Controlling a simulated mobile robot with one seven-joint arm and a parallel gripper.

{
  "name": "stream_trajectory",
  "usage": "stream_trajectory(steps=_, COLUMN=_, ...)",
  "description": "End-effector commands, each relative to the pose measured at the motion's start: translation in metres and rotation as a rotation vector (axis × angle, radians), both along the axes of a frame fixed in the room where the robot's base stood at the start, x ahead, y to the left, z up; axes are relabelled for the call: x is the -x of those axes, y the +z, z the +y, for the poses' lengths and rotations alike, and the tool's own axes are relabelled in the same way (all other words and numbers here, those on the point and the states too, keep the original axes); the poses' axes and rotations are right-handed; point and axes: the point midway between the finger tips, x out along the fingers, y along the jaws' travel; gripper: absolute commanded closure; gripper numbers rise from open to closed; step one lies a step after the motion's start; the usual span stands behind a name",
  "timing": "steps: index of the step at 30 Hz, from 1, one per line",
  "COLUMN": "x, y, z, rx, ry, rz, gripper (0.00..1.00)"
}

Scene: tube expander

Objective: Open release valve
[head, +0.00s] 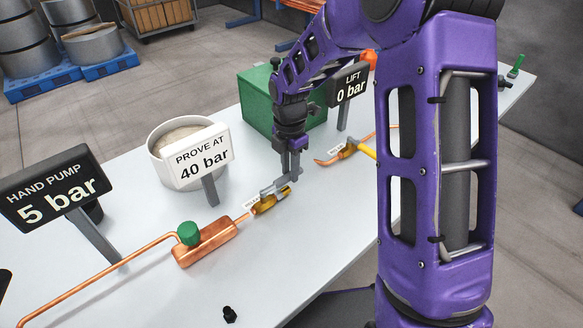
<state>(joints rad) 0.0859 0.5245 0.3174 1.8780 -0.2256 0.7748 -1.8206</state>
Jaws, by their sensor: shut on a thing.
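The release valve is a small brass body (268,204) on the copper line, with a grey lever handle (275,188) and a small white tag (252,203) beside it. The tag's text is too small to read surely. My gripper (289,177) comes down from above and is shut on the lever at its right end. The fingers partly hide that end. How far the lever is turned is hard to tell.
A copper block (205,243) with a green knob (188,233) joins the pipe at left. Signs read HAND PUMP 5 bar (53,190), PROVE AT 40 bar (202,156) and LIFT 0 bar (348,84). A white bowl (160,170) and a green box (250,100) stand behind. A yellow-handled valve (348,151) lies right.

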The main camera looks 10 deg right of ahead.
Motion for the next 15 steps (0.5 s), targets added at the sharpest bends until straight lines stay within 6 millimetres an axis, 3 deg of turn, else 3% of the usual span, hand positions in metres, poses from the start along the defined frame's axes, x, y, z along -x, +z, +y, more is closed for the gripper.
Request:
stream_trajectory(steps=11, x=-0.0011, y=0.0003, z=0.0017, rx=-0.002, ry=0.009, rz=-0.002, gripper=1.0)
stream_trajectory(steps=12, x=-0.0011, y=0.0004, z=0.0018, rx=-0.002, ry=0.009, rz=-0.003, gripper=0.7)
stream_trajectory(steps=15, x=-0.0009, y=0.0004, z=0.0016, rx=-0.002, ry=0.008, rz=-0.002, gripper=0.52)
